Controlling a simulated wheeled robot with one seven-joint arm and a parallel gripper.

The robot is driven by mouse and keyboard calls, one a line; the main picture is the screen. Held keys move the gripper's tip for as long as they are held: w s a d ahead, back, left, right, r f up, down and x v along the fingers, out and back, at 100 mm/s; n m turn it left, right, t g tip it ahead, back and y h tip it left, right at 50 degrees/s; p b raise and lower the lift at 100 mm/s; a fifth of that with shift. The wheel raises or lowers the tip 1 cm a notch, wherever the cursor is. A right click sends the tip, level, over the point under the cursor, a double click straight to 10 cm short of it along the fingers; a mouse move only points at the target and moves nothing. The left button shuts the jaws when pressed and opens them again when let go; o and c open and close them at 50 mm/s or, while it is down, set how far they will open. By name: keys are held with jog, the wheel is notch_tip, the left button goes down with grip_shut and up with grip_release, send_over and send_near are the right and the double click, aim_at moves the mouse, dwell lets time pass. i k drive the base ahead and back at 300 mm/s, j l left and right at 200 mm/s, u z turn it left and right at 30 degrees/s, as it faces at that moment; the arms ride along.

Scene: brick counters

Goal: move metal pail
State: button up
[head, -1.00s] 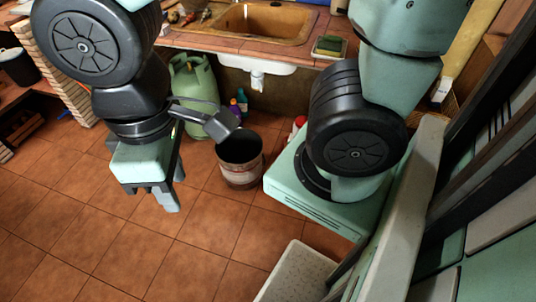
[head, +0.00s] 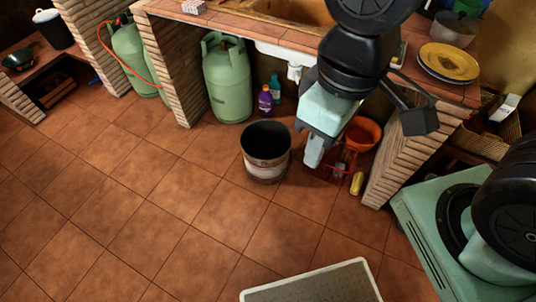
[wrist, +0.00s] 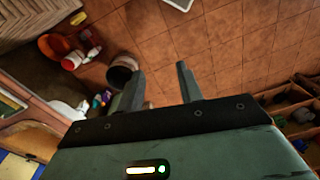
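The metal pail (head: 266,152) stands upright on the tiled floor in front of the counter, with a dark open top and a worn, rusty lower side. It also shows in the wrist view (wrist: 122,72), just beyond the left finger. My gripper (head: 313,155) points down to the right of the pail in the head view, apart from it. In the wrist view my gripper (wrist: 160,85) has its two fingers spread with nothing between them but floor.
A green gas cylinder (head: 228,80), a purple bottle (head: 265,100) and a teal bottle (head: 275,88) stand behind the pail. An orange bowl (head: 362,133) and a yellow item (head: 356,184) are at right, near a brick pillar (head: 405,160).

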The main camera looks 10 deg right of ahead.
aim_at(266, 143)
jog(key=i+j, duration=0.2)
jog(key=i+j+z, duration=0.1)
jog(key=j, duration=0.35)
jog(key=i+j, duration=0.3)
jog(key=i+j+z, duration=0.1)
jog(key=j, duration=0.25)
jog(key=i+j, duration=0.25)
jog(key=i+j+z, duration=0.1)
jog(key=j, duration=0.35)
jog(key=i+j, duration=0.25)
jog(key=j+z, duration=0.05)
jog(key=j, duration=0.05)
